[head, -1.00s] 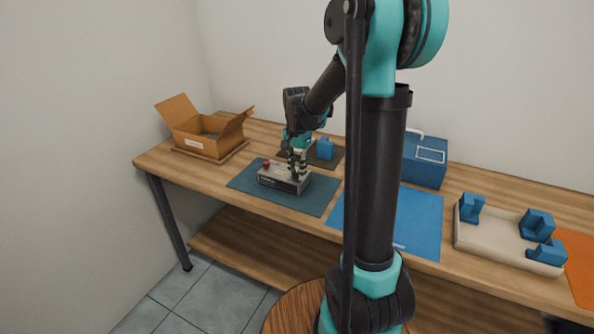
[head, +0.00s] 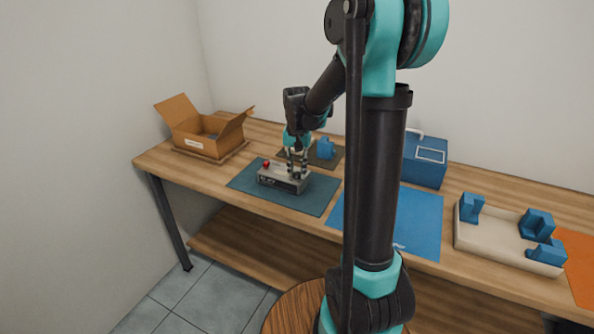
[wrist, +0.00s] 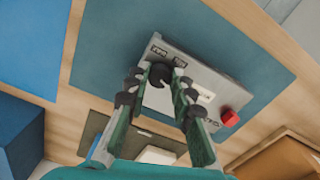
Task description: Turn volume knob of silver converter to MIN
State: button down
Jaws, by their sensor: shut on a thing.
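The silver converter (head: 280,182) is a small grey box on the dark teal mat (head: 243,181). The wrist view shows its top face (wrist: 205,80) with a red button (wrist: 230,117), a round black volume knob (wrist: 160,74) and small dark labels beside the knob. The label words are too blurred to read surely. My gripper (head: 298,174) points down over the knob end of the converter. In the wrist view my gripper (wrist: 158,80) has one finger on each side of the knob and is shut on it. The knob's pointer mark cannot be made out.
An open cardboard box (head: 208,133) stands at the left. A small blue part (head: 325,148) sits on a dark mat behind the converter. A blue toolbox (head: 425,163), a blue mat (head: 420,222) and a beige tray (head: 490,240) with blue blocks are to the right.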

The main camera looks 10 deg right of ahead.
aim_at(298, 173)
jog(key=n, duration=0.4)
jog(key=shift+n, duration=0.3)
jog(key=n, duration=0.4)
jog(key=shift+n, duration=0.4)
jog(key=c, duration=1.3)
grip_release()
notch_tip(298, 173, up, 12)
